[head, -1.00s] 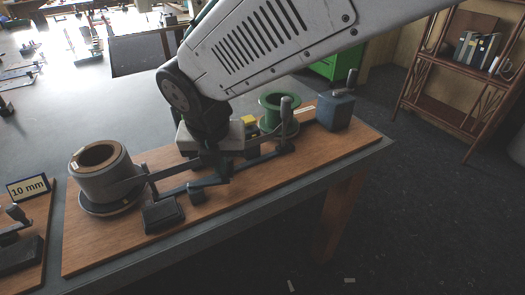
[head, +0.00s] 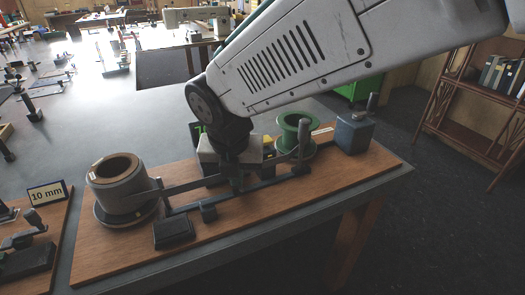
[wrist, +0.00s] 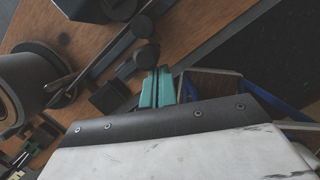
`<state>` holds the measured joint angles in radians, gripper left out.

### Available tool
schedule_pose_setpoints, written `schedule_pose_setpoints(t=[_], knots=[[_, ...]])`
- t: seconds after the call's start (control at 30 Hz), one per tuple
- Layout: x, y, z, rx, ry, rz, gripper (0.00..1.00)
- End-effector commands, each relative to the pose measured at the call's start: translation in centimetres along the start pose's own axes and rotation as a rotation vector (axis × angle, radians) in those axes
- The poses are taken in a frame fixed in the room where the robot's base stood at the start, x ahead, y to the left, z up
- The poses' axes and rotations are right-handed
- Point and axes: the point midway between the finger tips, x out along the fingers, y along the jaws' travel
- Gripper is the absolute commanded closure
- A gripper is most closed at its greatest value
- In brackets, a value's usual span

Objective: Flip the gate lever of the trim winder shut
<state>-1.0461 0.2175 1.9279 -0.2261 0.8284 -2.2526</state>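The trim winder stands on a wooden board (head: 110,250) on the grey table. At its left is a grey roll with a brown core (head: 118,185). At its right are a green spool (head: 297,128) and a blue-grey block with a crank (head: 354,133). Dark bars and an upright round-topped handle (head: 303,140) run between them; I cannot tell for certain which is the gate lever. My gripper (head: 238,180) is over the middle of the board, its fingertips hidden in the head view. In the wrist view its teal fingers (wrist: 156,88) lie close together, near a dark round knob (wrist: 147,55), with nothing visible between them.
A 10 mm sign (head: 47,194) and another board with a fixture (head: 30,250) lie at the left. A dark block (head: 173,233) sits on the board's front part. The table's front edge is close. A bookshelf (head: 480,110) stands at the right beyond open floor.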

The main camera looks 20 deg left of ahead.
Motion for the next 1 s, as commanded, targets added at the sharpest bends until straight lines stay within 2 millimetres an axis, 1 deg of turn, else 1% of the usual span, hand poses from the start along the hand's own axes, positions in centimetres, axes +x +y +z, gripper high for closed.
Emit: schedule_pose_setpoints(t=[0.17,0.27,0.37,0.47,0.6,0.8,0.9,1.0], knots=[[0.0,0.0,0.0,0.000,-0.001,0.000,1.00],[-0.1,-0.2,-0.4,0.000,-0.001,0.000,1.00],[-0.4,-0.5,-1.3,-0.001,-0.001,0.001,1.00],[-0.8,-1.0,-2.8,-0.002,-0.001,0.002,1.00],[-4.1,-1.1,-2.8,-0.001,-0.005,0.005,1.00],[-8.1,-1.4,-2.7,0.000,-0.003,0.003,1.00],[-9.5,-1.5,-2.8,0.000,-0.002,0.002,1.00],[-10.3,-1.6,-2.8,0.000,0.000,0.001,1.00]])
